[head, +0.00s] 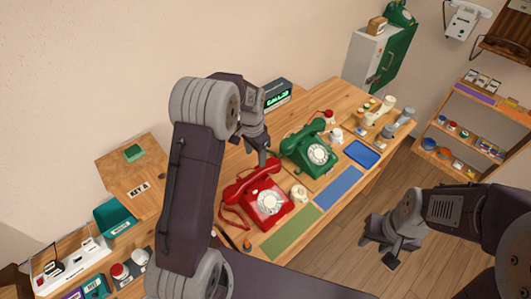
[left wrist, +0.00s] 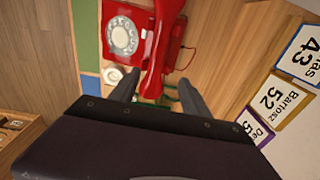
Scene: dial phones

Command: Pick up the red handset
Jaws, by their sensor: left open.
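The red handset (head: 252,179) lies across the top of the red dial phone (head: 268,203) on the wooden table. My left gripper (head: 263,156) is open just above and behind the handset. In the left wrist view, the handset (left wrist: 163,45) runs down the picture, and its lower end shows between the two open fingers of my left gripper (left wrist: 159,92). I cannot tell whether they touch it. The red phone's pale dial (left wrist: 122,37) is left of the handset there. My right gripper (head: 382,250) hangs empty above the floor, away from the table.
A green dial phone (head: 312,150) stands close behind and right of the red one. A small white pot (head: 298,193), a green mat (head: 291,232) and a blue mat (head: 339,187) are nearby. Name cards (left wrist: 280,97) lie at the right in the left wrist view.

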